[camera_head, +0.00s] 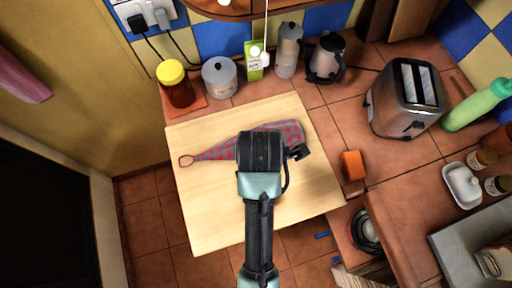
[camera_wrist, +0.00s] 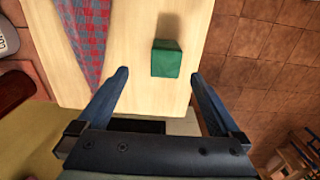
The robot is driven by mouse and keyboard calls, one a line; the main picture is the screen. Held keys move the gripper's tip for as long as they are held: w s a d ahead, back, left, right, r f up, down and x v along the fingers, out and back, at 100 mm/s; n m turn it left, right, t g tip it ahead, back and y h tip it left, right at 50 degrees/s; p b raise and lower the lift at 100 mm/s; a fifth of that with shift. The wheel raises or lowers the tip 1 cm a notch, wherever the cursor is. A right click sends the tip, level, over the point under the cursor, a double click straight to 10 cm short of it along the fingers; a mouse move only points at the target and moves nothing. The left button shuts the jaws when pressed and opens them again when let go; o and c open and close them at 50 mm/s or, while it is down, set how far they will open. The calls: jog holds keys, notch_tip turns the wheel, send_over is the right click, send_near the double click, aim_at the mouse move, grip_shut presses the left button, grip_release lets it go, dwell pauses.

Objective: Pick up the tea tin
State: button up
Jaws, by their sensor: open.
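A small dark green box (camera_wrist: 166,59), which I take to be the tea tin, stands on the pale wooden board (camera_wrist: 130,50) in the wrist view. In the head view my arm seems to hide it. My gripper (camera_wrist: 160,76) is open and empty, its two fingers spread to either side of the box's line. The box shows just past the fingertips, apart from them. The height gap is hard to judge. In the head view my wrist is over the board (camera_head: 200,215), and the fingers are hidden.
A red-and-grey checked cloth (camera_head: 218,150) lies on the board, left of the box in the wrist view (camera_wrist: 90,40). A jar (camera_head: 176,85), grey pot (camera_head: 219,78), green-white carton (camera_head: 254,66) and moka pot (camera_head: 288,50) stand behind. An orange block (camera_head: 353,166) is at right.

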jog(key=shift+w+f, duration=0.1)
jog(key=shift+w, duration=0.1)
jog(key=shift+s+f, duration=0.2)
jog(key=shift+f, duration=0.15)
jog(key=f, duration=0.5)
jog(key=shift+s+f+p, duration=0.3)
jog(key=shift+s, duration=0.1)
jog(key=shift+w+f, duration=0.1)
jog(key=shift+f, duration=0.25)
jog(key=shift+s+a+f, duration=0.1)
jog(key=shift+s+f, duration=0.1)
jog(key=shift+f, duration=0.25)
jog(key=shift+s+a+f+p, duration=0.15)
jog(key=shift+f+p, duration=0.45)
jog(key=shift+f, duration=1.65)
jog(key=c, duration=1.5)
